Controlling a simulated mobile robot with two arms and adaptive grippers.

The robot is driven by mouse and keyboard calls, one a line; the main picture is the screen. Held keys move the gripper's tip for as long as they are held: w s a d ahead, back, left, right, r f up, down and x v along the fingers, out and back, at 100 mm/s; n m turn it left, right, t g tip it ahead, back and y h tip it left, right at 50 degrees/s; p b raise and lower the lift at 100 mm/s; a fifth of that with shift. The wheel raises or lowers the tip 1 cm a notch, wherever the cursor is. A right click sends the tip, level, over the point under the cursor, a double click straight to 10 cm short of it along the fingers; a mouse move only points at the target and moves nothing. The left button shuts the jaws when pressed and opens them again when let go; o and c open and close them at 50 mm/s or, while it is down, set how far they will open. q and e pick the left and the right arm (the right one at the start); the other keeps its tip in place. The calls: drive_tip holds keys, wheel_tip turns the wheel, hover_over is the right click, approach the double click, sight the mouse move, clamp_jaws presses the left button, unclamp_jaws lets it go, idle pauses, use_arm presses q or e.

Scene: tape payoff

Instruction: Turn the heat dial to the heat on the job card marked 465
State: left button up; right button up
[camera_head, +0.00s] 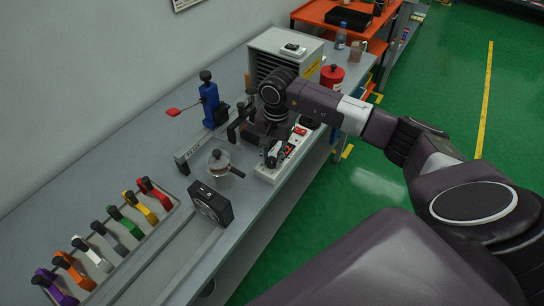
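My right gripper (272,158) points down over the near end of a white panel (266,175) at the bench's front edge. The panel has red parts, one of them a red switch (299,131). The gripper covers part of the panel, and I cannot tell whether its fingers are open or shut, or touch anything. A black box with a round face (207,204) stands left of the panel; I cannot tell if that face is the heat dial. I cannot make out a job card marked 465. My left gripper is not in view.
The grey bench (150,140) holds a row of several coloured-handled tools (110,240), a small pot (219,160), a blue stand (210,103), a vented grey box (285,50) and a red canister (331,78). An orange cart (318,12) stands behind. Green floor lies right.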

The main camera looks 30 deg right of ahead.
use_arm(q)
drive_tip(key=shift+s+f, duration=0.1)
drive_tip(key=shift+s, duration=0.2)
use_arm(e)
clamp_jaws()
